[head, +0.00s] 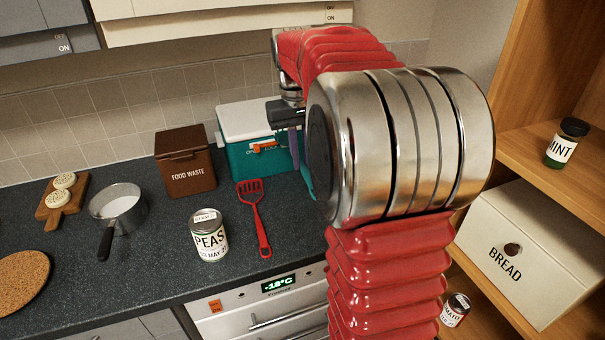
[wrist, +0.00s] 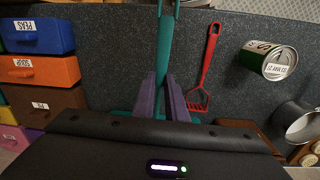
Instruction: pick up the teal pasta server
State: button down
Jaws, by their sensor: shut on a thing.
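The teal pasta server (wrist: 166,38) shows in the wrist view as a long teal handle running up from between the purple fingers of my gripper (wrist: 161,84). The fingers are shut on it. In the head view my gripper (head: 294,143) is in front of the teal cooler box's right side, partly behind my arm. A small teal piece of the server (head: 308,181) shows below the fingers there; my arm hides the rest. I cannot tell whether the server touches the counter.
A red slotted turner (head: 258,215) lies left of my gripper. A PEAS can (head: 209,236), brown FOOD WASTE bin (head: 186,166), white-lidded cooler box (head: 240,158) and saucepan (head: 119,209) stand on the dark counter. Coloured drawers (wrist: 40,70) are at left in the wrist view.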

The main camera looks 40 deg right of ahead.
jog(key=shift+r, duration=0.6)
dwell(1.1)
